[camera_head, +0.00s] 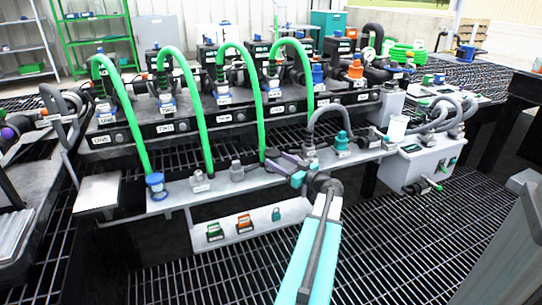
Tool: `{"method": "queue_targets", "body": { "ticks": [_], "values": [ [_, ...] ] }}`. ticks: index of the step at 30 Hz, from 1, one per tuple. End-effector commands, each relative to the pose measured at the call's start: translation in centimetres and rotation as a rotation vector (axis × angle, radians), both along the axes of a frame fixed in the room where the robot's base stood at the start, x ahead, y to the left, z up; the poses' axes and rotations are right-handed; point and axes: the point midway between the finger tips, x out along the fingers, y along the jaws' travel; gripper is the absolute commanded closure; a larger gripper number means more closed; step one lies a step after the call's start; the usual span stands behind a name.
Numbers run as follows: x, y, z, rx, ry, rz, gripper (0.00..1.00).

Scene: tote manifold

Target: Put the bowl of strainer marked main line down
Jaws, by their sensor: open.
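My gripper (284,167) is open over the grey front shelf (222,188), its fingers pointing left. Nothing shows clearly between the fingers. The words "main line" cannot be read on any label, so I cannot tell which part is the bowl of that strainer. A pale cup-shaped part (398,127) stands at the shelf's right end, beside grey piping. A blue fitting (155,186), two grey fittings, left (200,182) and right (236,171), and a teal-topped fitting (341,141) stand on the shelf. My gripper hides part of the shelf.
Green hoses (200,120) arch from the black manifold (180,125) down toward the shelf. A grey hose (325,112) arches near my gripper. A white box (418,160) with hoses stands right. Grating floor (420,250) lies open in front.

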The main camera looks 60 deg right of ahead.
Motion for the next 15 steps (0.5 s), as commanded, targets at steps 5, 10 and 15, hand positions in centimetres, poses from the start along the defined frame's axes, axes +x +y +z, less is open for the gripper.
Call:
{"method": "queue_targets", "body": {
  "ticks": [5, 10, 15],
  "values": [
    [-2.5, 0.7, 0.1, 0.001, 0.001, -0.002, 0.44],
    [-3.8, 1.0, 0.0, 0.001, 0.001, 0.0, 0.44],
    [-4.1, 1.0, 0.0, 0.0, 0.0, 0.0, 0.44]
  ]
}}
